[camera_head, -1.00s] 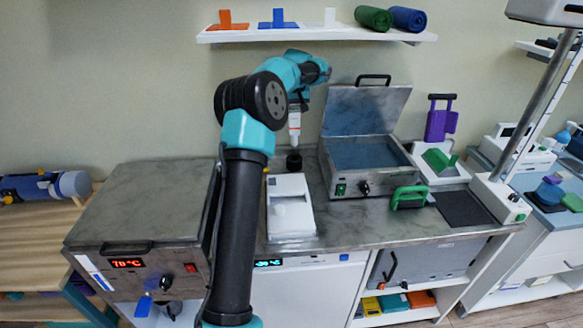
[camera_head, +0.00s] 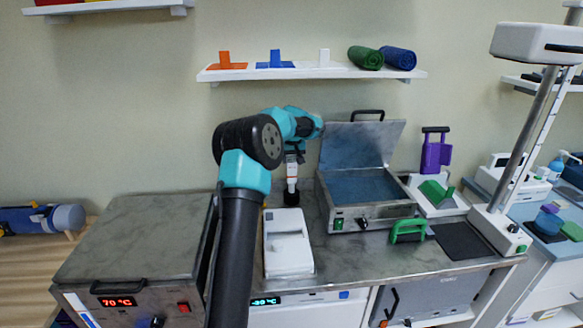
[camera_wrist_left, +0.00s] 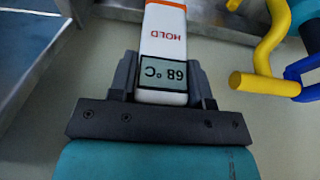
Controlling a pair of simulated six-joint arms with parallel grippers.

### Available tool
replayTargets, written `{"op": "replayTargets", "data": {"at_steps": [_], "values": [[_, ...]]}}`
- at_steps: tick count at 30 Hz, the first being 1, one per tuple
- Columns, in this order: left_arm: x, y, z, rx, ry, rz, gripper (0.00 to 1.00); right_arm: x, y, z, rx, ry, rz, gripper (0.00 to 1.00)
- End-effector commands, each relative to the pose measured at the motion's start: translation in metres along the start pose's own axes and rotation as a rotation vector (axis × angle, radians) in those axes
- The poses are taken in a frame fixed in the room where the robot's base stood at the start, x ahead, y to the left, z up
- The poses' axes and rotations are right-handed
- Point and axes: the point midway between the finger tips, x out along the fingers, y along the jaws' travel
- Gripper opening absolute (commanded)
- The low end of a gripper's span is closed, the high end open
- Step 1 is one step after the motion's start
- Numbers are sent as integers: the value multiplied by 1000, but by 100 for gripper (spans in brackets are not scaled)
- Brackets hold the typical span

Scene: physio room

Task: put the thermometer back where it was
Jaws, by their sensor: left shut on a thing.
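The thermometer (camera_head: 292,174) is white with orange bands and points downward. My left gripper (camera_head: 293,155) is shut on its upper part, above the counter. In the left wrist view the thermometer (camera_wrist_left: 164,38) sits between both jaws, with "HOLD" and a display of 68 °C. A small black holder (camera_head: 290,198) stands on the counter directly under its lower end. I cannot tell whether the lower end touches or enters the holder. My right gripper is not in view.
In front of the holder is a white box (camera_head: 287,250). An open steel bath (camera_head: 365,218) with its lid up stands close on the right. The closed steel unit (camera_head: 140,235) reading 70 °C is at left. A green-handled tool (camera_head: 408,230) lies right of centre.

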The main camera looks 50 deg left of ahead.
Motion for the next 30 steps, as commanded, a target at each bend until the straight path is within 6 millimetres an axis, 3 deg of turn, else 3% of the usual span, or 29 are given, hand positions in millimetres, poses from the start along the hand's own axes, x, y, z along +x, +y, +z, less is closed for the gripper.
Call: {"op": "replayTargets", "data": {"at_steps": [9,23,24,30], "values": [[32,-1,10,0,-2,-1,5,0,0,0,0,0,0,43],[38,0,12,0,-1,0,5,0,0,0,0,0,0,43],[38,0,12,0,-1,0,48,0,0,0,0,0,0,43],[38,0,12,0,-1,0,67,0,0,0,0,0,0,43]]}}
